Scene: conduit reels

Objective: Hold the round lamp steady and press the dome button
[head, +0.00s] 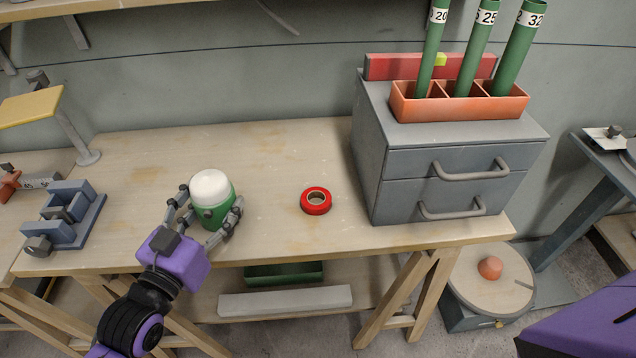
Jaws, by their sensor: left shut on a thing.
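The round lamp (214,193) stands upright near the front edge of the workbench (270,150). It has a green body and a white domed top. My left gripper (211,200) reaches in from the front left and is shut on the lamp, with one finger on each side of its body. A small dark round spot shows low on the lamp's front; I cannot tell whether it is a button. The white dome is uncovered. My right gripper is not in view.
A red tape roll (316,200) lies right of the lamp. A grey drawer cabinet (440,165) bears an orange holder (458,107) with green tubes. A blue-grey vise (65,215) stands at left. An orange dome (490,267) sits on a low round-topped stand (490,290). Bench around the tape is clear.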

